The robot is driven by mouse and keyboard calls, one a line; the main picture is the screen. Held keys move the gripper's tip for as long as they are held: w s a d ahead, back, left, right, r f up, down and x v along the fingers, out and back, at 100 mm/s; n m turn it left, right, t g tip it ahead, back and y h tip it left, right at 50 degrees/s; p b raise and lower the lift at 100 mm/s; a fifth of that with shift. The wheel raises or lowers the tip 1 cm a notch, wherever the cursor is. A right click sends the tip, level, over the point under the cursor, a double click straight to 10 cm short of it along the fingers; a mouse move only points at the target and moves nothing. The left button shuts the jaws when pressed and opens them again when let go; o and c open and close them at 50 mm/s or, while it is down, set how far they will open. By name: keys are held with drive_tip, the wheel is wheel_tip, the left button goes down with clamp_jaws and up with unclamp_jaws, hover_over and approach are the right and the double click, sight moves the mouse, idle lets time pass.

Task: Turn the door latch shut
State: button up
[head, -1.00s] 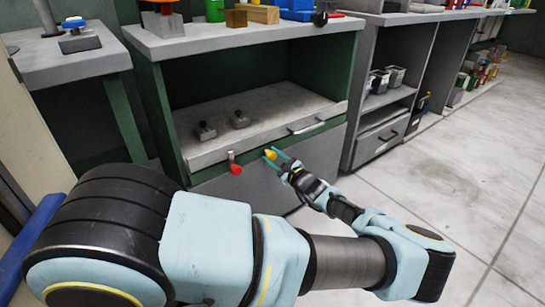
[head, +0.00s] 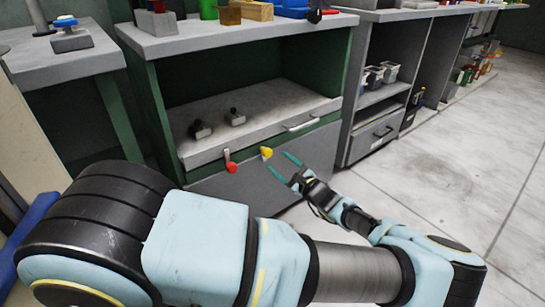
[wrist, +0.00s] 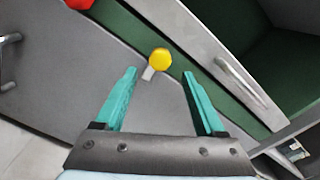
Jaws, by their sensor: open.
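A yellow knob (head: 266,153) with a short pale stub sits on the front of the grey-green cabinet, by the green strip above the grey lower door (head: 240,190). A lever with a red knob (head: 231,168) hangs down to its left. In the wrist view the yellow knob (wrist: 160,59) shows just beyond and between the open fingertips (wrist: 159,73). The red knob (wrist: 79,3) is cut off at the top edge.
A grey shelf board with a bar handle (head: 300,124) is above the door and carries two small dark-knobbed blocks (head: 235,117). Another cabinet (head: 375,138) stands to the right. The floor (head: 440,180) in front is clear.

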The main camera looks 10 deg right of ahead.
sight(269, 154)
drive_tip(key=shift+v, duration=1.85)
drive_tip(key=shift+f, duration=0.1)
drive_tip(key=w+a+m+b, duration=0.1)
drive_tip(key=w, duration=0.2)
drive_tip(key=w+a+m+b, duration=0.1)
drive_tip(key=w+a+b, duration=0.1)
drive_tip(key=w, duration=0.1)
drive_tip(key=w+a+m+b, duration=0.1)
drive_tip(key=w+b, duration=0.1)
drive_tip(key=w, duration=0.1)
drive_tip(key=shift+a+r, duration=0.3)
drive_tip(key=shift+r, duration=0.1)
drive_tip(key=shift+c, duration=0.4)
clamp_jaws()
